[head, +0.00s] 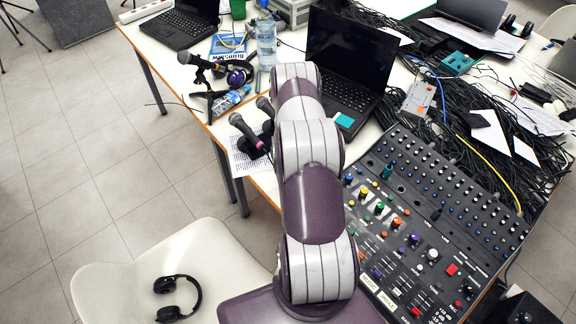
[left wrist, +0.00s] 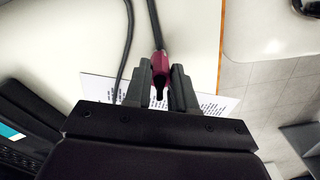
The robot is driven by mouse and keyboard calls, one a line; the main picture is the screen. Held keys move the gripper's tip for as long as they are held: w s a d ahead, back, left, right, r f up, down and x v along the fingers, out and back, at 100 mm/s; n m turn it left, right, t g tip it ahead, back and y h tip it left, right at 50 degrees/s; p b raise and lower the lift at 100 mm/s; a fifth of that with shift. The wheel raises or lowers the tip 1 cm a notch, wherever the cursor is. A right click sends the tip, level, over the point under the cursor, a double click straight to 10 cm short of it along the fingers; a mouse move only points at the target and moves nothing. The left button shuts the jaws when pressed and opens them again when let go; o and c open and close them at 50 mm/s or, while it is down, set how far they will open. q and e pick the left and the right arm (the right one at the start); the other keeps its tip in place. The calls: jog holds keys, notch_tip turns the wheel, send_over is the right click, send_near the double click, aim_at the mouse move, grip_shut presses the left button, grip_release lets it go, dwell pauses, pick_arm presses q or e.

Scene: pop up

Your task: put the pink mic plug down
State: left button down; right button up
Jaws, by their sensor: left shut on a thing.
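The pink mic plug (left wrist: 159,68) is between the two dark fingers of my left gripper (left wrist: 163,78), which is shut on it, in the left wrist view. A dark cable or stem (left wrist: 154,25) runs up from the plug, and its dark tip points back toward the gripper. A printed sheet (left wrist: 219,101) lies below on the white table; I cannot tell whether the plug touches it. In the head view my arm hides most of this gripper; a bit of pink shows beside a microphone (head: 241,126) over the table's left edge. My right gripper is in neither view.
A mixer (head: 440,215) fills the right side, with tangled black cables (head: 465,115) behind it. A laptop (head: 345,60), a standing water bottle (head: 266,42), a lying bottle (head: 231,98) and headphones (head: 238,75) are nearby. A chair (head: 215,255) holds black headphones (head: 178,297).

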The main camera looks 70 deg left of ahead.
pick_arm(q)
jog(key=shift+a, duration=0.1)
jog(key=shift+f+b, duration=0.25)
jog(key=shift+b, duration=0.1)
jog(key=c, duration=0.9)
grip_release()
jog(key=shift+r, duration=0.15)
jog(key=shift+c, duration=0.2)
